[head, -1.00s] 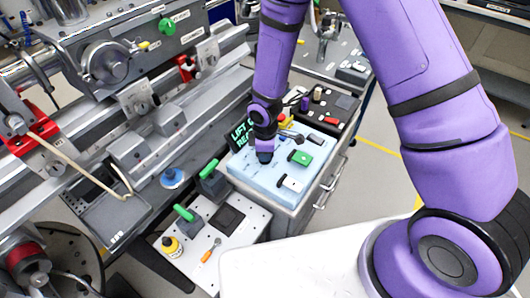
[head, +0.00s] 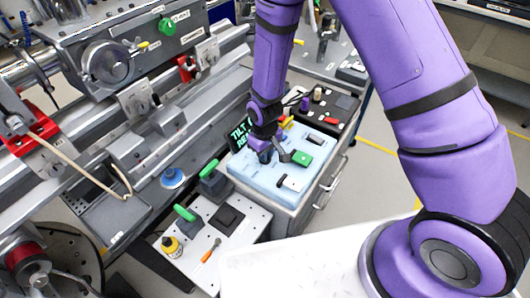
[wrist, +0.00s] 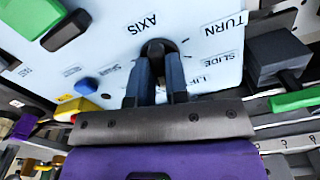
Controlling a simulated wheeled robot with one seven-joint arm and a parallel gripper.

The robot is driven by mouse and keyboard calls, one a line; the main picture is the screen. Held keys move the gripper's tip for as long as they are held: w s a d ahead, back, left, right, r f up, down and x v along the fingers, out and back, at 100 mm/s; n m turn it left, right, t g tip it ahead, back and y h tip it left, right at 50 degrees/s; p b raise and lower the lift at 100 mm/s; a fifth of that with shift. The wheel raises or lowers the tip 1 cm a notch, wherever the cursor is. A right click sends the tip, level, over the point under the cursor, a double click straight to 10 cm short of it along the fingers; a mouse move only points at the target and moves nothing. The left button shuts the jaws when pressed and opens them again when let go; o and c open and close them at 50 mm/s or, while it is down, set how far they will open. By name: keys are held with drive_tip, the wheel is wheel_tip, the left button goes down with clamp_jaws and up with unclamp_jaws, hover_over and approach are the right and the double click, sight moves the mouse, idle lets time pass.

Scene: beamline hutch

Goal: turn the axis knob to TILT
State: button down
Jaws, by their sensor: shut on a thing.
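The dark round axis knob (wrist: 157,46) sits on the light blue control panel (wrist: 205,15), beside the label AXIS. TURN, SLIDE and a partly covered label starting LI are printed to its right in the wrist view. My gripper (wrist: 158,66) is shut on the knob, one finger on each side. The fingers hide part of the knob, so its pointer cannot be read. In the head view my gripper (head: 267,154) is down at the panel, and the knob is hidden. The dark display (head: 242,133) behind it shows green text reading TILT on its top line.
Floor is clear at the right.

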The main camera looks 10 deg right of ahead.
drive_tip(key=shift+m, duration=0.6)
drive_tip(key=c, duration=1.1)
unclamp_jaws()
wheel_tip(320, 180, up, 11)
drive_tip(key=shift+f, duration=0.1)
